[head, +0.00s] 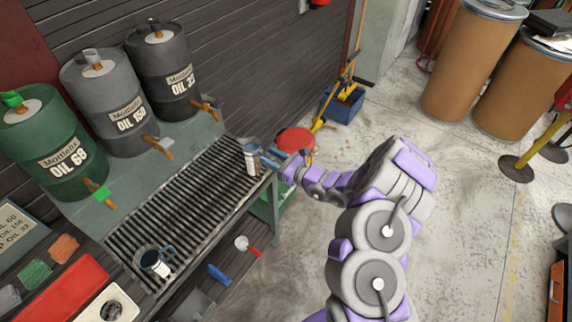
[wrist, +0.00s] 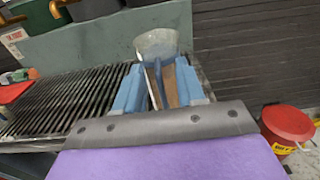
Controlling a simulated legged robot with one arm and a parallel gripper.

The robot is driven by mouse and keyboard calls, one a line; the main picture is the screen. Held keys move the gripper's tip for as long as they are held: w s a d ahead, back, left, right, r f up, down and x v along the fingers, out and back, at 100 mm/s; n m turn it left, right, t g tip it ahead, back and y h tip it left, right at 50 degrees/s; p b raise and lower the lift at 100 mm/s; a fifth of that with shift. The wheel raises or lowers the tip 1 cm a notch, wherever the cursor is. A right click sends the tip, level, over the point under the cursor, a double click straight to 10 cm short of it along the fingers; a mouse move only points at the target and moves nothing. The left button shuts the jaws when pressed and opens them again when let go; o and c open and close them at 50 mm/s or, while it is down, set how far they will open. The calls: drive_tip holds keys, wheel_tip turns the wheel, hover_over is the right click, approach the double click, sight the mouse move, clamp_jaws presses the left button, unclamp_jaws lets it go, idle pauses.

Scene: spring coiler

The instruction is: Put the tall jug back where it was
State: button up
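A tall jug (head: 252,158) with a pale body, dark-blue parts and a label stands upright at the right end of the grated bench (head: 186,190). I cannot tell whether its base touches the grate. In the wrist view the jug (wrist: 157,44) is straight ahead with its handle towards me. My gripper (head: 279,166) is at the jug's handle side. In the wrist view its blue fingers (wrist: 158,90) are apart, one on each side of the handle, with a gap showing beside it. The jug's far side is hidden.
A second, shorter-looking jug (head: 156,262) stands at the bench's near left end. Green (head: 54,150), grey (head: 103,108) and black (head: 165,72) oil drums with taps line the back shelf. A red-lidded bucket (head: 296,141) is on the floor beyond the bench. Open floor lies right.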

drive_tip(key=shift+p+v, duration=1.1)
drive_tip(key=shift+v, duration=4.1)
drive_tip(key=s+a+r+n+g+y, duration=0.5)
drive_tip(key=a+r+n, duration=0.35)
drive_tip(key=r, duration=0.35)
drive_tip(key=s+a+r+n+g+h, duration=0.25)
drive_tip(key=s+r+n+g, duration=0.2)
drive_tip(key=s, duration=0.25)
drive_tip(key=s+a+r+n+g+h, duration=0.25)
drive_tip(key=s+r+n+g, duration=0.2)
drive_tip(key=s, duration=0.35)
drive_tip(key=s+d+n+g+h, duration=0.1)
drive_tip(key=s+d+n+h, duration=0.15)
drive_tip(key=s, duration=0.35)
drive_tip(key=s+d+n+g+h, duration=0.1)
drive_tip(key=s+d+n+h, duration=0.1)
drive_tip(key=s+n+h, duration=0.3)
drive_tip(key=s+d+t+h, duration=0.1)
drive_tip(key=s+d+h, duration=0.2)
drive_tip(key=d, duration=0.4)
drive_tip(key=s+d+r+t+h, duration=0.1)
drive_tip(key=s+d+t+h, duration=0.1)
drive_tip(key=s+d, duration=0.3)
drive_tip(key=shift+s+d+n+h, duration=0.35)
drive_tip(key=shift+d+h, duration=0.4)
drive_tip(key=shift+d, duration=0.85)
